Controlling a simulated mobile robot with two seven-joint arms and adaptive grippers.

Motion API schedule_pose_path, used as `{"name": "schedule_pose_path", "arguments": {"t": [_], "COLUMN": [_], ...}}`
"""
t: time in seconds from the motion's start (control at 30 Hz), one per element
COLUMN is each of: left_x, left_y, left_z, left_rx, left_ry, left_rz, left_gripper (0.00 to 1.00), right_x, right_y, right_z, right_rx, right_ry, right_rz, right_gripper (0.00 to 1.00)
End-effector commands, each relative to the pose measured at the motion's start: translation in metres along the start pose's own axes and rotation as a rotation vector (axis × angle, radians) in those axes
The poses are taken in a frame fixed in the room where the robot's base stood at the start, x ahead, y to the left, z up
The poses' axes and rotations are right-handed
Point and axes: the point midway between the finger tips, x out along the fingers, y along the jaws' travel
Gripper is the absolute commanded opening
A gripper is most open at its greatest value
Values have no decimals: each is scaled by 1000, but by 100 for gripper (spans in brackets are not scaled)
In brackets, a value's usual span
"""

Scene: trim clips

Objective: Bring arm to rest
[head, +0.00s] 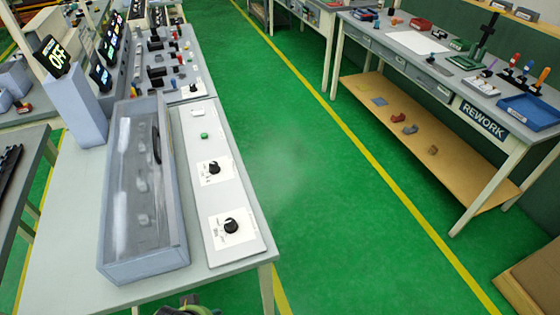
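Neither of my grippers can be made out in the head view. A small dark piece with a green curved part (187,309) shows at the bottom edge, in front of the near bench. It is cut off by the frame, and I cannot tell whether it is part of my arm. The near grey bench (70,225) fills the left side. On it stands a long grey case with a clear cover (140,190). To its right lies a white panel (225,185) with two black knobs and a green button.
A display reading OFF (52,57) stands at the upper left. Across the green floor (300,170) is a bench marked REWORK (483,119), with tools, a blue tray (528,111) and a lower wooden shelf (440,160). The aisle between the benches is clear.

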Motion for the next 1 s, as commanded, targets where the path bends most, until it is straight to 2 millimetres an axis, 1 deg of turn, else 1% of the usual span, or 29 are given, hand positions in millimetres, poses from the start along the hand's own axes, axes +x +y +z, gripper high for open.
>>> {"name": "schedule_pose_path", "arguments": {"t": [0.03,0.07,0.17,0.2,0.27,0.3,0.37,0.4,0.47,0.5,0.57,0.6,0.67,0.7,0.8,0.9,1.0], "left_x": [20,31,71,90,122,143,174,192,219,235,257,270,286,295,309,316,318], "left_y": [1,2,4,5,6,7,8,9,11,12,13,14,14,14,14,14,14], "left_z": [6,10,25,33,49,62,82,96,119,135,161,178,202,218,251,274,285], "left_rx": [1,2,5,6,9,10,13,15,18,21,24,26,29,31,35,38,40], "left_ry": [-11,-15,-32,-40,-54,-64,-77,-86,-100,-109,-123,-131,-144,-152,-165,-175,-178], "left_rz": [2,3,5,6,8,9,11,12,14,15,17,17,19,19,20,21,21], "left_gripper": [54,54,54,54,54,54,54,54,54,54,54,54,54,54,54,54,54], "right_x": [7,9,18,22,30,35,43,48,55,60,67,71,78,82,89,93,95], "right_y": [0,0,0,0,0,0,0,-1,-1,-1,-1,-1,-1,-1,-1,-1,-1], "right_z": [1,1,2,2,3,4,4,5,6,6,7,7,8,8,9,9,9], "right_rx": [0,0,0,0,0,0,0,0,0,0,0,0,-1,-1,-1,-1,-1], "right_ry": [-1,-1,-1,-1,-1,-1,-2,-2,-2,-2,-2,-2,-2,-2,-1,-1,-1], "right_rz": [0,0,0,0,0,0,0,0,0,0,0,0,0,0,0,0,0], "right_gripper": [59,59,59,59,59,59,59,59,59,59,59,59,59,59,59,59,59]}}
